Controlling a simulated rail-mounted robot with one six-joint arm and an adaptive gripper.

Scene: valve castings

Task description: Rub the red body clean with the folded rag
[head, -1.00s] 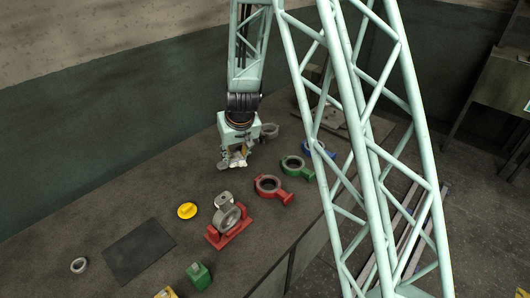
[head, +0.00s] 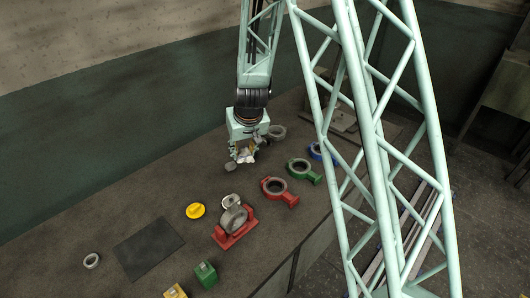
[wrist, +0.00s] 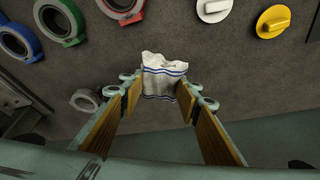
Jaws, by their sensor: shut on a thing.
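My gripper (head: 246,150) is shut on the folded rag (head: 247,156), a white cloth with blue stripes. In the wrist view the rag (wrist: 164,76) sits between the fingertips (wrist: 160,90) with its crumpled end sticking out. The red body (head: 279,190), a red ring with a stub on one side, lies flat on the bench, below and right of the gripper in the head view and apart from the rag. It shows partly cut off at the top of the wrist view (wrist: 122,17).
A green body (head: 303,171) and a blue body (head: 315,151) lie beyond the red one. A grey ring (head: 276,132) lies near my gripper. A red stand (head: 238,236) holds a grey ring upright. A yellow knob (head: 195,210) and dark mat (head: 148,248) lie left.

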